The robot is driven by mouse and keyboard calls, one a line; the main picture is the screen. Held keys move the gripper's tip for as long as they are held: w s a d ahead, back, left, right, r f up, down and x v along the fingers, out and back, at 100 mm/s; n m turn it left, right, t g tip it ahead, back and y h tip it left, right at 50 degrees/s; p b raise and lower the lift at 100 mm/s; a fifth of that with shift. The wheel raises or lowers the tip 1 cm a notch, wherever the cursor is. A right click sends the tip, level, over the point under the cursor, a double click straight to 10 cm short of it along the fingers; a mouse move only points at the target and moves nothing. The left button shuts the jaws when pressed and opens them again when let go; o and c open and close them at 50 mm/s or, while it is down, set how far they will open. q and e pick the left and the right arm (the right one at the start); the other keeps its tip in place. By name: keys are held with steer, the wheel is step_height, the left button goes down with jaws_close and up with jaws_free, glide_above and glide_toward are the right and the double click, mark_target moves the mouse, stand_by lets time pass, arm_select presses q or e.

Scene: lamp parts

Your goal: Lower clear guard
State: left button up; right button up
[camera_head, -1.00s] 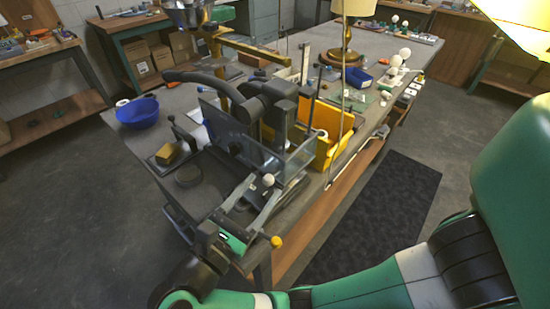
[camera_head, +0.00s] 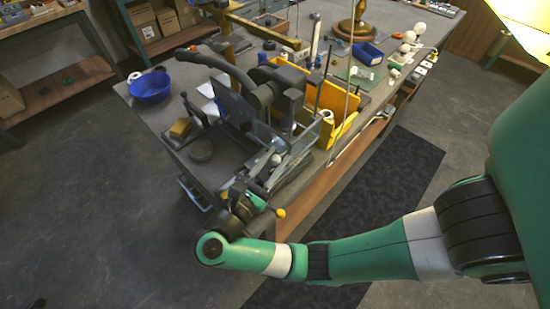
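The machine (camera_head: 272,85) stands near the table's front corner, with dark arms and a lever on top. A clear guard (camera_head: 262,133) is a see-through panel at its front; its lower edge is partly hidden and its exact tilt is hard to tell. A pale ball knob (camera_head: 276,160) shows just below the guard. My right gripper (camera_head: 268,169) is low in front of the machine, close to the knob. Its fingers are small and partly hidden by the wrist, so I cannot tell its opening or contact. My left gripper is out of view.
A yellow bin (camera_head: 345,124) sits right of the machine. A yellow-tipped lever (camera_head: 280,213) sticks out beside my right wrist.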

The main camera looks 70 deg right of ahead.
jaws_close()
stand_by(0.5)
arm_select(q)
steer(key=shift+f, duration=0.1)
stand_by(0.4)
